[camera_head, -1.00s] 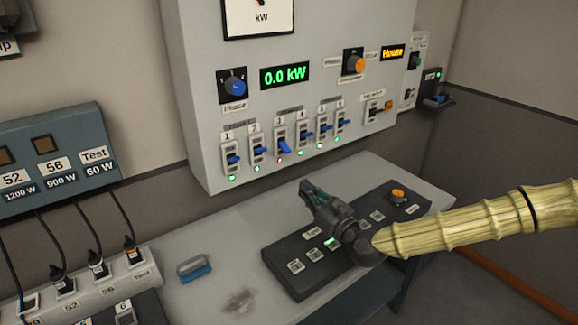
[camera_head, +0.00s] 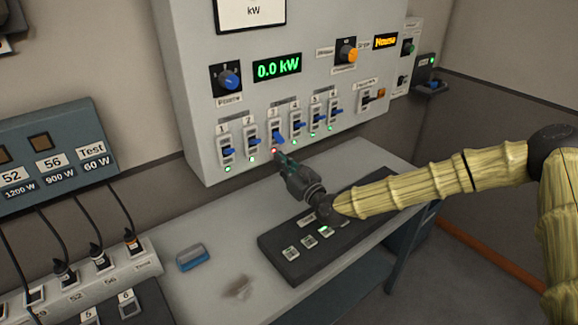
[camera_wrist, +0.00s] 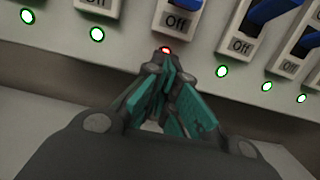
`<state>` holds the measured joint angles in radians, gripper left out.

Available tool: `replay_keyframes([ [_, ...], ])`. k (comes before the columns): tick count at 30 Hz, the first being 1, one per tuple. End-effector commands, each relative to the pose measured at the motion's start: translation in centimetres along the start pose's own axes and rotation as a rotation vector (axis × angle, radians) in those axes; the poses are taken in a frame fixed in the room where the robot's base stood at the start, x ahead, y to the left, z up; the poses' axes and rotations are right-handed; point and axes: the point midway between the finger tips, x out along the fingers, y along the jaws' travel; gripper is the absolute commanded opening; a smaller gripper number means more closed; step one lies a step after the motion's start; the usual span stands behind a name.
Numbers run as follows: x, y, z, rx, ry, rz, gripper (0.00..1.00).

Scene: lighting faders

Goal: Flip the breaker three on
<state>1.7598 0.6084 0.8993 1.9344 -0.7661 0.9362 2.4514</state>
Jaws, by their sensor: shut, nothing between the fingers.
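Breaker three (camera_head: 278,137) is in the row of blue-levered breakers on the grey wall panel (camera_head: 200,160). A red light (camera_head: 274,151) glows below it; the lights under the other breakers are green. Its lever looks tilted differently from its neighbours' levers. In the wrist view the lower end of breaker three (camera_wrist: 178,20) reads "Off", with the red light (camera_wrist: 165,50) just beyond my fingertips. My gripper (camera_head: 281,158) is shut and empty, just below breaker three, pointing up at the panel. In the wrist view my gripper (camera_wrist: 165,72) has its teal-padded fingers together. I cannot tell whether it touches the panel.
Neighbouring breaker two (camera_head: 251,140) and breaker four (camera_head: 296,122) stand close on either side. A dark control box (camera_head: 290,262) lies on the bench (camera_head: 210,285) under my arm. A blue-and-grey block (camera_head: 193,257) lies on the bench at left.

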Motion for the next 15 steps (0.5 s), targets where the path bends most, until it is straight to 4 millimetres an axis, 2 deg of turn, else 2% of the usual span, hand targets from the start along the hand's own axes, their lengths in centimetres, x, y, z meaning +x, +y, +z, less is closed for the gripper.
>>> replay_keyframes([
  [1, 0.6, 0.1, 0.2, -0.001, 0.0, 0.0, 0.0],
  [9, -0.5, 0.0, 3.0, 0.0, -0.001, 0.0, 0.0],
  [15, -0.9, 0.0, 3.7, 0.0, 0.0, 0.0, 0.0],
])
